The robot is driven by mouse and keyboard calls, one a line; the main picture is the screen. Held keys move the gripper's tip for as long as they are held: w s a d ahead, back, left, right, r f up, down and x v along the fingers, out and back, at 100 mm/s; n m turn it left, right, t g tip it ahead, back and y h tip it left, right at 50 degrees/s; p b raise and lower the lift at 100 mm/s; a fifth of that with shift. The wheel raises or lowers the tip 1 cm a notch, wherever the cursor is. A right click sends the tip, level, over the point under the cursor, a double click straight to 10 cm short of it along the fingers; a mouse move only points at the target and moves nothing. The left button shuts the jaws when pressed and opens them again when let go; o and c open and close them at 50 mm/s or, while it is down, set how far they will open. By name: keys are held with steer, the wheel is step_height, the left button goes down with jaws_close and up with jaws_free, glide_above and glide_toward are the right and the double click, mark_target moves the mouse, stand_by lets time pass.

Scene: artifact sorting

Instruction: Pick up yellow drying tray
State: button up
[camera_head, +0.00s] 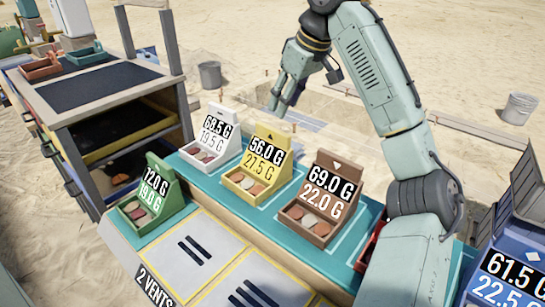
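A yellow tray (258,181) stands on the teal bench top in the middle of the view. Its upright back plate reads 56.0 G and 27.5 G, and several small round pieces lie in its shallow front. It stands between a white tray (215,146) and a brown tray (318,204). My gripper (285,103) hangs from my raised arm behind the bench, above and beyond the yellow tray in the picture, and touches no tray. Its fingers look apart with nothing between them. A yellow-edged shelf or tray (130,147) also shows inside the cabinet at left.
A green tray (152,203) stands at the bench's left end. A blue tray (507,280) is at far right. The dark-topped cabinet (95,87) adjoins the bench at left. Buckets (210,75) stand on the sand behind. Striped panels (200,250) lie in front.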

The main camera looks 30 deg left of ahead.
mark_target(274, 129)
steer(key=x, duration=0.4)
steer(key=shift+s+a, duration=0.1)
steer(key=shift+s, duration=0.1)
steer(key=shift+p+x, duration=0.8)
steer(key=shift+x, duration=2.3)
steer(key=shift+w+f, duration=0.1)
steer(key=shift+f, duration=0.1)
jaws_close()
